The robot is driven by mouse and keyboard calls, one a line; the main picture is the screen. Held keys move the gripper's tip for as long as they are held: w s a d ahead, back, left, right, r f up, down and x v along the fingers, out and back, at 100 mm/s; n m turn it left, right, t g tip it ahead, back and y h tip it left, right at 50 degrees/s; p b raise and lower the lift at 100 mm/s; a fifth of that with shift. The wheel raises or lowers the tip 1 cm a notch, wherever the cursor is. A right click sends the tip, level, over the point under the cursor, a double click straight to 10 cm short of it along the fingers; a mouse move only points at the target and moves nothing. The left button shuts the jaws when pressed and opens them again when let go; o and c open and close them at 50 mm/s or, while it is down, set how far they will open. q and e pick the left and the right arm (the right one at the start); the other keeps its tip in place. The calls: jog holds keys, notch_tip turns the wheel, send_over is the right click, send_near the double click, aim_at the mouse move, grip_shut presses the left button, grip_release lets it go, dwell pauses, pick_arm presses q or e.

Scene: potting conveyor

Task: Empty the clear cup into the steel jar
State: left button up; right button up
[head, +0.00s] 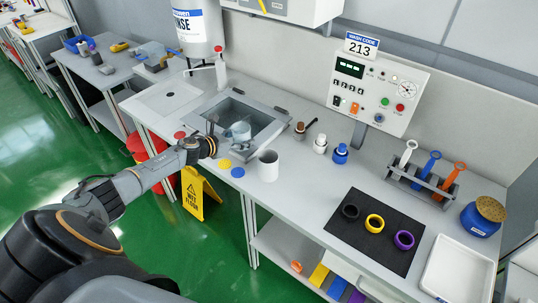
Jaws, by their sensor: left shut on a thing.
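My left gripper (226,138) reaches in from the left and is shut on the clear cup (240,131). The cup is see-through with a bluish tint and looks roughly upright. It is in front of the sink's near right corner in the picture; its contents are too small to make out. The steel jar (268,167) appears as a pale grey, open-topped cylinder standing upright on the bench, right of and nearer than the cup. The gripper and cup are apart from it. My right gripper is not in view.
The sink (262,105) lies behind the cup. A yellow disc (225,163) and a blue disc (238,172) lie left of the jar. Small bottles (320,144) stand behind it. A black mat (350,247) with rings lies to the right, with bare bench between.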

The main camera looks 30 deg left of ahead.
pick_arm(q)
jog(key=shift+d+r, duration=0.1)
jog(key=shift+w, duration=0.1)
jog(key=shift+d+r+m+y+p, duration=0.3)
jog(key=shift+d+m+y+p, duration=0.15)
jog(key=shift+p, duration=0.4)
jog(key=shift+d+r+m+p, duration=0.1)
jog(key=shift+d+m+p, duration=0.05)
jog(key=shift+m+p, duration=0.15)
jog(key=shift+d+f+y, duration=0.15)
jog(key=shift+f+y, duration=0.1)
jog(key=shift+f, duration=0.05)
jog(key=shift+s+d+f+m+y+b, duration=0.2)
jog(key=shift+d+f+m+y+b, duration=0.15)
jog(key=shift+m, duration=0.2)
jog(key=shift+s+d+r+m+t+y+p, duration=0.1)
jog(key=shift+d+r+m+t+y+p, duration=0.3)
jog(key=shift+r+m, duration=0.4)
jog(key=shift+s+d+r+m+t+y+p, duration=0.1)
jog(key=shift+d+r+m+t+y+p, duration=0.15)
jog(key=shift+d+r+m+y, duration=0.45)
jog(key=shift+d+r+m+t+y+p, duration=0.15)
jog(key=shift+r+m+t+y+p, duration=0.15)
jog(key=shift+r+m, duration=0.65)
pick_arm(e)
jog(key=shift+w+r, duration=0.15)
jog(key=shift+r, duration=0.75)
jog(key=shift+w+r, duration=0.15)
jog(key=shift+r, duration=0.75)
